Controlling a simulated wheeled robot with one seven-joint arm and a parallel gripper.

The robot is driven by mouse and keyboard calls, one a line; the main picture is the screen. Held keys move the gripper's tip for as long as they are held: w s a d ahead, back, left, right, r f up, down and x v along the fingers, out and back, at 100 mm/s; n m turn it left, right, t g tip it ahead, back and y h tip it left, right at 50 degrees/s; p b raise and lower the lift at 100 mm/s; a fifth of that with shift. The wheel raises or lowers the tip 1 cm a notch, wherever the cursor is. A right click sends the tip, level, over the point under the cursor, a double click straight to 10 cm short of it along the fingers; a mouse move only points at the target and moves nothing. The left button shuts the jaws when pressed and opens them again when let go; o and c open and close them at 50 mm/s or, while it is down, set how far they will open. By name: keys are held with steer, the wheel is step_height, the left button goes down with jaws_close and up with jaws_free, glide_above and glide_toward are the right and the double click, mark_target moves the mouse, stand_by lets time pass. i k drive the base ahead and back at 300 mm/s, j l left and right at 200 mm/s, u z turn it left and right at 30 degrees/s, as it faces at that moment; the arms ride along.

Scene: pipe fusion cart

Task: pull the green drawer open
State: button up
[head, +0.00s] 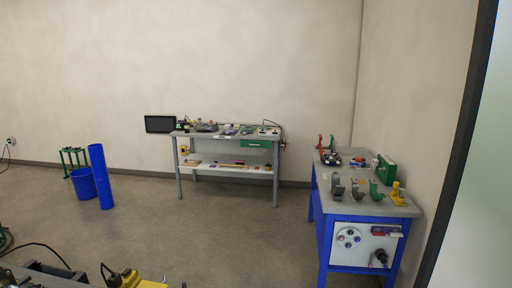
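The green drawer (257,144) hangs under the right part of the top of a grey workbench (178,165) at the far wall. Its front is a small green panel with a small pale mark in the middle. It looks shut, though at this distance a small gap would not show. My gripper is not in view.
A blue bench (324,243) with clamps and fittings stands at the right. A blue bin (81,184) and a tall blue pipe (101,178) stand at the left. Dark and yellow equipment (135,280) shows at the bottom left. The floor before the grey workbench is clear.

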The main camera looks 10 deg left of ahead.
mark_target(251, 143)
steer(key=i+l+u, duration=0.1)
steer(key=i, duration=0.45)
steer(key=i+l+u, duration=0.15)
steer(key=i, duration=0.4)
steer(key=i+j+u, duration=0.25)
steer(key=i+u, duration=0.25)
steer(key=i, duration=0.75)
steer(key=i+l+u, duration=0.2)
steer(key=i+u, duration=0.3)
steer(key=i, duration=0.75)
steer(key=i+j+z, duration=0.1)
steer(key=i+z, duration=0.25)
steer(key=i, duration=2.55)
steer(key=i+z, duration=0.25)
steer(key=i, duration=0.2)
steer(key=i+j+z, duration=0.25)
steer(key=i, duration=0.25)
steer(key=i+j+z, duration=0.25)
steer(key=i, duration=0.2)
steer(key=i+j+z, duration=0.25)
steer(key=i, duration=0.2)
